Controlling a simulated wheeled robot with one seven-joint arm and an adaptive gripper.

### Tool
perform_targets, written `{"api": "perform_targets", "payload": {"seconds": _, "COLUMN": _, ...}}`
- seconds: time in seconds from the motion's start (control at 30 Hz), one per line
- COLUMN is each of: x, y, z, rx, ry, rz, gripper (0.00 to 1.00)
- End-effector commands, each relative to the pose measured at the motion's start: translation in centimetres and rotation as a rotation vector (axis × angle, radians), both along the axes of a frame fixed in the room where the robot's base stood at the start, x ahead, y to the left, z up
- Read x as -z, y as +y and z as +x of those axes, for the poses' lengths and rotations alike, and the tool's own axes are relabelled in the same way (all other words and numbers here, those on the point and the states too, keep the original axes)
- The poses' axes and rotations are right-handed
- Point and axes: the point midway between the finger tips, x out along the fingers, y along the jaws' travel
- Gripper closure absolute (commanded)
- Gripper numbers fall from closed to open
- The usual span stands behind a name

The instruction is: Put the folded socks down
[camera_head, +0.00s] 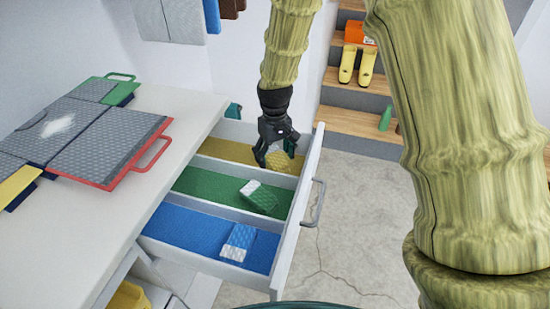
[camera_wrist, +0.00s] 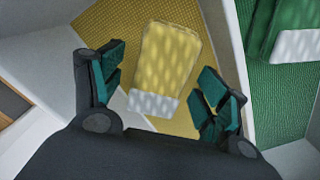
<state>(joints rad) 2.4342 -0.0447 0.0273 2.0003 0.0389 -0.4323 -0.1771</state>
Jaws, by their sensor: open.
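Yellow folded socks with a white end (camera_wrist: 168,62) lie on the yellow-lined drawer compartment (camera_wrist: 105,22). In the head view the yellow socks (camera_head: 278,160) show only partly beside my gripper. My gripper (camera_head: 275,160) is over that compartment, pointing down. In the wrist view my gripper (camera_wrist: 160,100) is open, with a green-padded finger on each side of the socks' white end. The fingers look apart from the socks. Green folded socks (camera_head: 259,196) lie in the green compartment, and blue folded socks (camera_head: 238,242) lie in the blue compartment.
The open drawer's front wall (camera_head: 300,200) has a handle (camera_head: 318,203). A white counter (camera_head: 95,230) with grey panels and a red-edged tray (camera_head: 120,145) stands at left. Stairs (camera_head: 360,122) with yellow boots (camera_head: 357,65) and a green bottle (camera_head: 386,118) rise behind.

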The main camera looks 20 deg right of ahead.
Motion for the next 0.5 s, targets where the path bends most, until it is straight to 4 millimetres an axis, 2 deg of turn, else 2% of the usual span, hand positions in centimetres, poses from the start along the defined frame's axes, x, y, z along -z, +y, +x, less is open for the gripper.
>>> {"api": "perform_targets", "payload": {"seconds": 0.5, "x": -8.5, "y": 0.0, "z": 0.0, "rx": 0.001, "ry": -0.001, "rz": 0.001, "gripper": 0.26}}
